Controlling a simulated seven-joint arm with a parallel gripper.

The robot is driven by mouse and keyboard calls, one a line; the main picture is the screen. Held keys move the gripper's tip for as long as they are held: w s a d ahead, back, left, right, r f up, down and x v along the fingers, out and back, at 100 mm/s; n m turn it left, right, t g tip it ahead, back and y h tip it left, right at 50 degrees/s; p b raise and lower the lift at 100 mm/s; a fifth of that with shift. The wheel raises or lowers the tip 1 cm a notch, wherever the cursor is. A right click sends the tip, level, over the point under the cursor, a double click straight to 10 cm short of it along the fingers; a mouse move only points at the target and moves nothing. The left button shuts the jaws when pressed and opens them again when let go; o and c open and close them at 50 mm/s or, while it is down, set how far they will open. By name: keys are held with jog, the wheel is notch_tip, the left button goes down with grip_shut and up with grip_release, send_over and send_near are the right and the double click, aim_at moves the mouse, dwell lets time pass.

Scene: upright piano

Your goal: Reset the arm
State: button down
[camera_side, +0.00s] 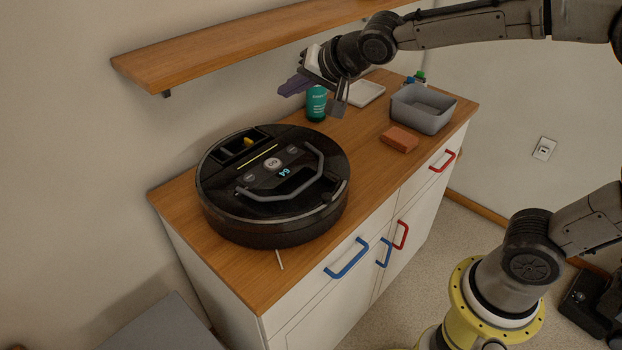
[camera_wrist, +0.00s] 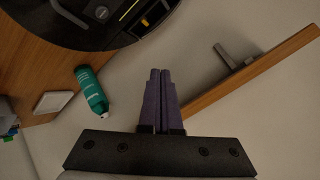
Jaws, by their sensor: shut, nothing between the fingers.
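My gripper (camera_side: 294,86) is up at the back of the cabinet, above its top and just under the wall shelf. In the wrist view its two purple fingers (camera_wrist: 160,75) are pressed together with nothing between them. A teal bottle (camera_side: 317,103) stands on the cabinet top below and close to my gripper in the side view. The bottle (camera_wrist: 92,90) also shows to the left of the fingers in the wrist view. My arm reaches in from the upper right of the side view.
A round black robot vacuum (camera_side: 273,225) with a grey handle fills the front of the wooden cabinet top (camera_side: 246,284). A grey bin (camera_side: 422,108), a reddish-brown block (camera_side: 400,139) and a white dish (camera_side: 366,93) sit behind it. The wall shelf (camera_side: 220,48) is close to my gripper.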

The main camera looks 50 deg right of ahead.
jog(key=s+d+r+n+g+h, duration=0.1)
jog(key=s+d+r, duration=0.15)
jog(key=s, duration=0.55)
jog(key=s+d+r+n, duration=0.15)
jog(key=s+d, duration=0.25)
jog(key=s, duration=0.5)
jog(key=s+a+f+n+g, duration=0.1)
jog(key=s+f+n+g, duration=0.3)
jog(key=s, duration=0.9)
notch_tip(320, 180, down, 4)
jog(key=shift+s+f+n+y, duration=0.1)
jog(key=shift+s+n+y, duration=0.2)
jog(key=shift+n, duration=0.85)
jog(key=shift+a, duration=0.1)
